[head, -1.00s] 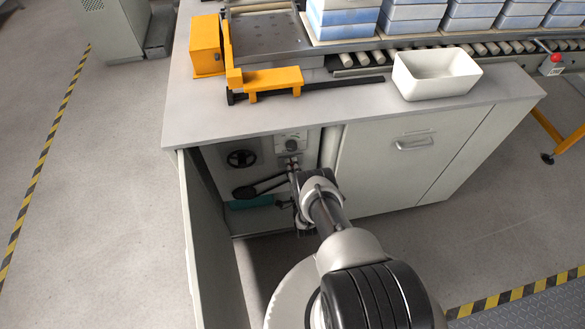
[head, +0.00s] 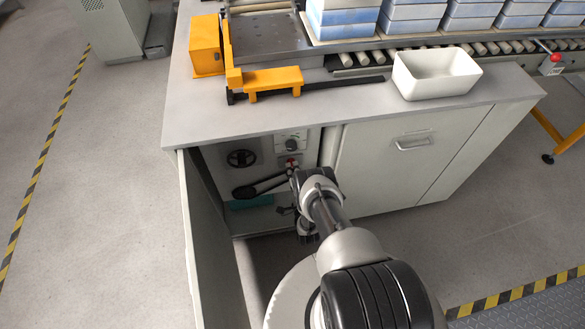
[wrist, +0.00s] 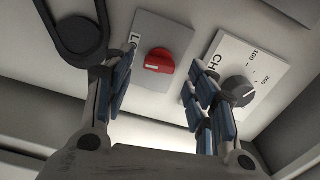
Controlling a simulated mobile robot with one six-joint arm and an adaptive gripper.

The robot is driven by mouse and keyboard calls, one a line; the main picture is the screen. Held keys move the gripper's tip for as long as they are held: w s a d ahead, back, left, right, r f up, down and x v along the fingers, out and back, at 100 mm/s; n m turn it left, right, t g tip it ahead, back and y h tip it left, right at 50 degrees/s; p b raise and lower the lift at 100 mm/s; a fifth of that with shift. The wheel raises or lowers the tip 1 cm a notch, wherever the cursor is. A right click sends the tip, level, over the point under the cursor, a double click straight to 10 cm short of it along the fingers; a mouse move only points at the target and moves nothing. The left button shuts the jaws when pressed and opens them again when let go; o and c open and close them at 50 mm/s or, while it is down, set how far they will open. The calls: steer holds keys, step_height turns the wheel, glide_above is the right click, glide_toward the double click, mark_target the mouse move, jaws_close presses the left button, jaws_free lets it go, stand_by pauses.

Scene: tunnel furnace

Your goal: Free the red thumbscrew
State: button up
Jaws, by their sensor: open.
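The red thumbscrew (wrist: 158,61) is a red knob with a pale mark on a grey plate, its printed label partly hidden by a finger. In the head view the red thumbscrew (head: 291,161) shows small inside the open cabinet, just above my wrist. My gripper (wrist: 164,66) is open and empty, with one finger to each side of the thumbscrew in the wrist view. A gap shows between the thumbscrew and each finger. I cannot tell how far the fingertips are from the panel.
A black dial (wrist: 238,91) on a white scale plate sits right of the thumbscrew, close to the right finger. A black rounded arm (wrist: 78,36) is at upper left. The handwheel (head: 241,158) is farther left. The open cabinet door (head: 208,245) stands left of my arm.

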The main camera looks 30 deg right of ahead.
steer(key=shift+v, duration=2.3)
